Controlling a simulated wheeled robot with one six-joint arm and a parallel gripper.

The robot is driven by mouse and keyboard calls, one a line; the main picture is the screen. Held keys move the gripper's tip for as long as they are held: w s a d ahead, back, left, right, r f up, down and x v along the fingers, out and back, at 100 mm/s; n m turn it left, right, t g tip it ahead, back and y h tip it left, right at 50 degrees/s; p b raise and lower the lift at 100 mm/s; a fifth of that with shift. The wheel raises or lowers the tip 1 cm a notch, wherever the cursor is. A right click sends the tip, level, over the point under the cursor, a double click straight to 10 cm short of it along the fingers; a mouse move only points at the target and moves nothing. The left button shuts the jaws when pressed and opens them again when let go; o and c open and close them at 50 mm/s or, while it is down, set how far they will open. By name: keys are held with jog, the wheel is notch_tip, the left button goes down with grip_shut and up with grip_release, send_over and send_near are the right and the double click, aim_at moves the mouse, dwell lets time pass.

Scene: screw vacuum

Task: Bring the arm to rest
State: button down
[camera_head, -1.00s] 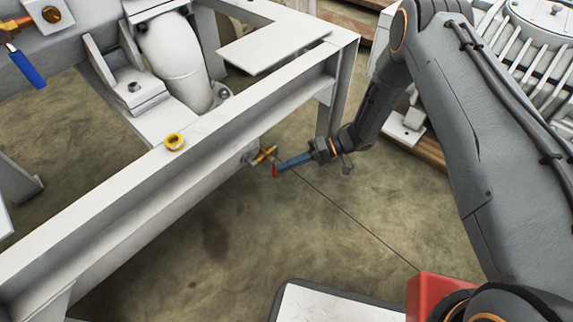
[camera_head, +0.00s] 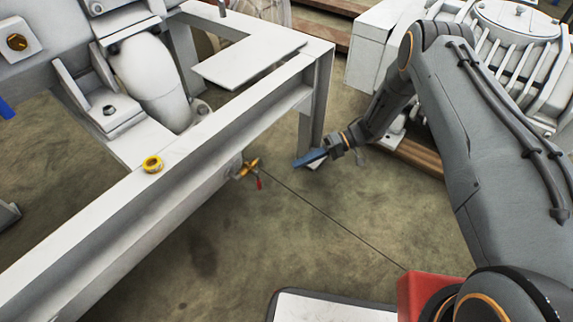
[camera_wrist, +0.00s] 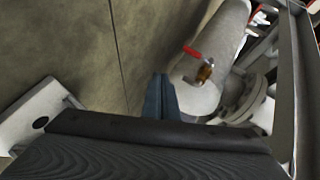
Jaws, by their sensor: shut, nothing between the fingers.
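My gripper (camera_head: 298,162) has blue fingers that are shut and empty. In the head view it hangs in the air in front of the frame's right leg, to the right of a brass valve (camera_head: 250,168) with a red handle. The gripper and the valve are apart. In the wrist view the blue fingers (camera_wrist: 161,84) point forward side by side, and the brass valve (camera_wrist: 205,72) with its red handle shows beyond them to the right, on a pale cylinder.
A ribbed machine (camera_head: 525,60) stands at the back right on timber. A white-topped surface (camera_head: 330,308) lies at the bottom. The floor between is clear.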

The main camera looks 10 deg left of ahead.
jog(key=shift+w+d, duration=0.25)
jog(key=shift+d, duration=0.25)
